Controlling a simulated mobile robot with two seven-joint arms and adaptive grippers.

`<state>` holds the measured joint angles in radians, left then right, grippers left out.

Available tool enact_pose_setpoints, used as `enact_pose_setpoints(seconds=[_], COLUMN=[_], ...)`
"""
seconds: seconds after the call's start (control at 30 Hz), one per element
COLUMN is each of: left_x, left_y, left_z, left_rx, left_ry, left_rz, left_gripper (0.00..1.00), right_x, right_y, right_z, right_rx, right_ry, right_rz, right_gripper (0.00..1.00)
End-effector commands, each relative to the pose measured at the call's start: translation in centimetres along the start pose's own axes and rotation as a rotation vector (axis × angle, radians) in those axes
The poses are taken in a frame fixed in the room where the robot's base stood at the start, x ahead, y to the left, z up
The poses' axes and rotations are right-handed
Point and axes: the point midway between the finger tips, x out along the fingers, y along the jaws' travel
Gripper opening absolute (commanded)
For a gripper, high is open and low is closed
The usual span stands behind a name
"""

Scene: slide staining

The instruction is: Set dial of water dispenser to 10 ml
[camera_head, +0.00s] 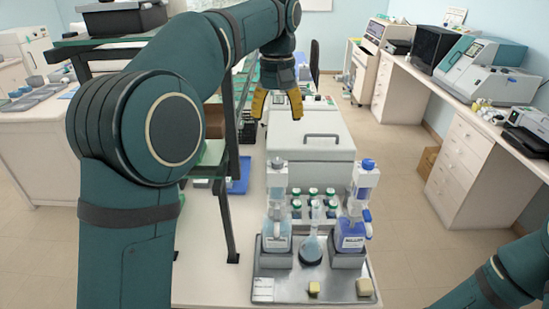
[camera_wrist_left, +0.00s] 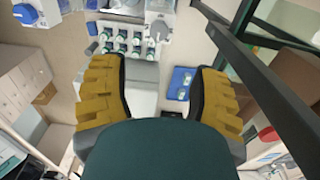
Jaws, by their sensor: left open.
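Two bottle dispensers stand on a grey metal tray (camera_head: 300,288) in the head view. The left one (camera_head: 277,240) has a grey top and pale liquid. The right one (camera_head: 352,238) has a blue cap and deeper blue liquid. I take the pale one as the water dispenser; its label and dial marks are too small to read. My left gripper (camera_head: 277,106) is open and empty, high beyond the dispensers, over the white lidded machine. In the left wrist view its yellow fingers (camera_wrist_left: 160,75) are spread wide, and part of a dispenser (camera_wrist_left: 160,14) shows at the top edge. My right gripper is out of view.
A flask (camera_head: 311,247) stands between the dispensers, with green-capped bottles (camera_head: 313,196) behind. The white machine (camera_head: 310,145) lies beyond them. A dark-framed shelf (camera_head: 226,215) stands close on the left. Small yellowish blocks (camera_head: 364,287) lie at the tray's front.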

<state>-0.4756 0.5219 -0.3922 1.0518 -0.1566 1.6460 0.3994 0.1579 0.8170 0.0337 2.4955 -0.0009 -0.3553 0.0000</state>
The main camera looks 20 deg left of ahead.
Motion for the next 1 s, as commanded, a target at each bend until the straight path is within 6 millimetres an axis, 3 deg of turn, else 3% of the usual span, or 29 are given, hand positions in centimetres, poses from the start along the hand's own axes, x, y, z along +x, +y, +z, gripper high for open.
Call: enact_pose_setpoints(seconds=[0.6, 0.8, 1.0], left_x=[11.1, 12.7, 13.0], left_y=[0.0, 0.0, 0.0], left_z=[0.1, 0.1, 0.0], left_rx=[0.001, 0.001, 0.001], left_ry=[-0.002, -0.002, 0.000], left_rz=[0.000, 0.001, 0.001], left_gripper=[0.62, 0.62, 0.62], right_x=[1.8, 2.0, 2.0], right_y=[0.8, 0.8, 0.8], right_z=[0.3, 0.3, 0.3], right_rx=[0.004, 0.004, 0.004], right_ry=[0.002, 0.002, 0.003], right_rz=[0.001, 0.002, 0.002], right_gripper=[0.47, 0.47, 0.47])
